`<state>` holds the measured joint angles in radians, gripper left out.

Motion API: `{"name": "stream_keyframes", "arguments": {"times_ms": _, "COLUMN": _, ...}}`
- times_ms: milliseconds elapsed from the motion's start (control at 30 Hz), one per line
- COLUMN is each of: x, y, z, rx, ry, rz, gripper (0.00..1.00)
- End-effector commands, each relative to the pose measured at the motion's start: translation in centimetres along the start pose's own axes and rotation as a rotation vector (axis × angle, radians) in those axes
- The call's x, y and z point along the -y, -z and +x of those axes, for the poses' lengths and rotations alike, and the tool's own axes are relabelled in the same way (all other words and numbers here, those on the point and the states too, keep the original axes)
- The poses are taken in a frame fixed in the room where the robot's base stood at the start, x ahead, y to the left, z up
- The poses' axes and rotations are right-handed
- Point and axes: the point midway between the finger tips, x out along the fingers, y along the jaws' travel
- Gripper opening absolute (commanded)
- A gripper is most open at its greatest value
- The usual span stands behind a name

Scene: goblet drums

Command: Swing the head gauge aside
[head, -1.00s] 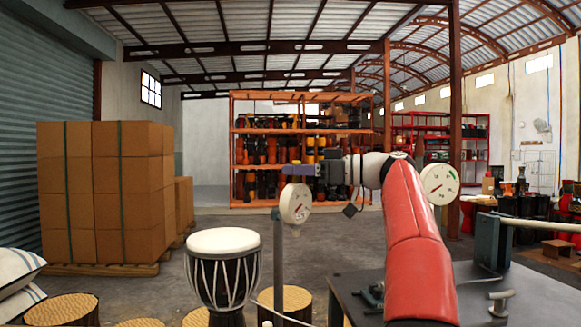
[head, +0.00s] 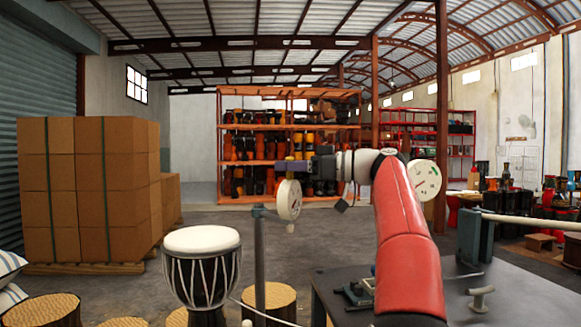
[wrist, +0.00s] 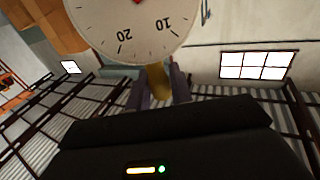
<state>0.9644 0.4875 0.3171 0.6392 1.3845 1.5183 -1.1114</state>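The head gauge, a white round dial (head: 289,200), is at the top of a grey post (head: 259,250) next to a goblet drum (head: 201,275) with a white head. In the head view the dial is right of the post top and turned partly sideways. My gripper (head: 288,166) is just above the dial. In the wrist view the dial (wrist: 130,25) fills the top, and my gripper's purple fingers (wrist: 160,87) are closed on its short brass stem, one on each side. The joint between gauge and post is small and hard to make out.
A dark bench (head: 525,295) with a grey fixture (head: 474,238) is at the right. A second dial (head: 425,180) shows beside my red arm. Wooden stumps (head: 269,300) stand around the drum. Stacked cartons (head: 90,190) are at the left. Open floor lies behind.

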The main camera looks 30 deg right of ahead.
Motion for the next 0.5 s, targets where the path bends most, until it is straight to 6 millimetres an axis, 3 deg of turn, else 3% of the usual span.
{"name": "stream_keyframes", "arguments": {"times_ms": 133, "x": 0.1, "y": 0.0, "z": 0.1, "rx": 0.001, "ry": 0.003, "rz": 0.0, "gripper": 0.39}}
{"name": "stream_keyframes", "arguments": {"times_ms": 367, "x": 0.1, "y": -0.1, "z": 0.0, "rx": 0.002, "ry": 0.003, "rz": 0.001, "gripper": 0.39}}
{"name": "stream_keyframes", "arguments": {"times_ms": 500, "x": 0.0, "y": -0.1, "z": -1.0, "rx": 0.002, "ry": 0.0, "rz": 0.001, "gripper": 0.39}}
